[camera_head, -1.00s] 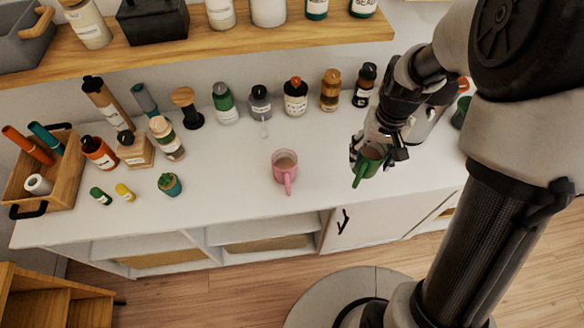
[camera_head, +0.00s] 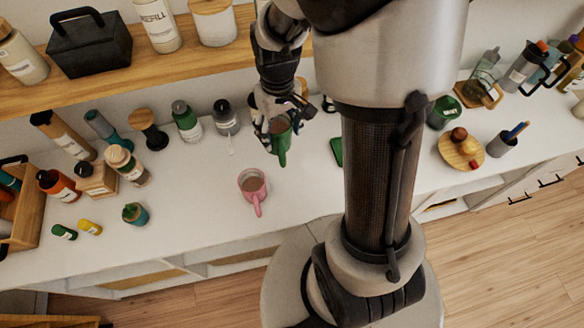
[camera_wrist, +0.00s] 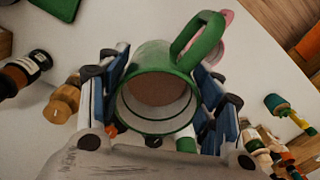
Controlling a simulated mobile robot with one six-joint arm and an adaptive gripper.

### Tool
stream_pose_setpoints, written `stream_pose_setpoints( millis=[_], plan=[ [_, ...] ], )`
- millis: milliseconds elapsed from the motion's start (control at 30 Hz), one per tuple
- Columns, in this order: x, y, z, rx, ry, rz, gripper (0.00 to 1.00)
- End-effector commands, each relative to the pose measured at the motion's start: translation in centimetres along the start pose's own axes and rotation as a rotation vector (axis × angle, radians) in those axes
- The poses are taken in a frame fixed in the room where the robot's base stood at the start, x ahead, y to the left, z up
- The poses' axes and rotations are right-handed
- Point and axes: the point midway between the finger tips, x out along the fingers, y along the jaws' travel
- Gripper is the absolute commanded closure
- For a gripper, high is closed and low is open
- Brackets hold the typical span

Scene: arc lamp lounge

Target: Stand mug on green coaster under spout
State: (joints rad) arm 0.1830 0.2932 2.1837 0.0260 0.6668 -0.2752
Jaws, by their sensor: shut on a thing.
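My gripper (camera_head: 272,118) is shut on a green mug (camera_head: 281,140) near the back of the white counter. In the wrist view the green mug (camera_wrist: 157,95) sits between the fingers, its round opening facing the camera and brownish inside. Its handle points to the top right there, and toward the counter's front edge in the head view. The green coaster (camera_head: 337,151) lies to the right of the mug, partly hidden by my arm. A flat green piece, apparently the coaster, shows in the wrist view (camera_wrist: 60,8). I cannot make out a spout.
A pink mug (camera_head: 252,186) stands in front of the held mug, slightly left. Bottles, including a green one (camera_head: 187,125), line the back under a wooden shelf (camera_head: 120,80). A round wooden board (camera_head: 458,158) and a grey cup (camera_head: 500,145) stand right. The front middle is clear.

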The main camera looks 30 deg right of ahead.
Motion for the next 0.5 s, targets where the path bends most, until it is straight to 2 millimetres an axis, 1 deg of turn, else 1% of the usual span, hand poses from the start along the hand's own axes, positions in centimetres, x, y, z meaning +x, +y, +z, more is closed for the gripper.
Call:
stream_pose_setpoints(
  millis=[33, 67, 100, 167, 267, 500],
  plan=[
    [-1.0, 1.0, 1.1, -0.006, 0.001, 0.002, 0.8],
    [-1.3, 1.4, 1.6, -0.014, 0.001, 0.003, 0.8],
    [-1.5, 1.9, 2.2, -0.023, -0.001, 0.004, 0.8],
    [-1.3, 2.3, 2.7, -0.032, -0.002, 0.005, 0.8],
    [0.4, 2.5, 3.1, -0.041, -0.007, 0.004, 0.8],
    [6.8, 2.5, 3.1, -0.041, -0.009, 0.003, 0.8]
  ],
)
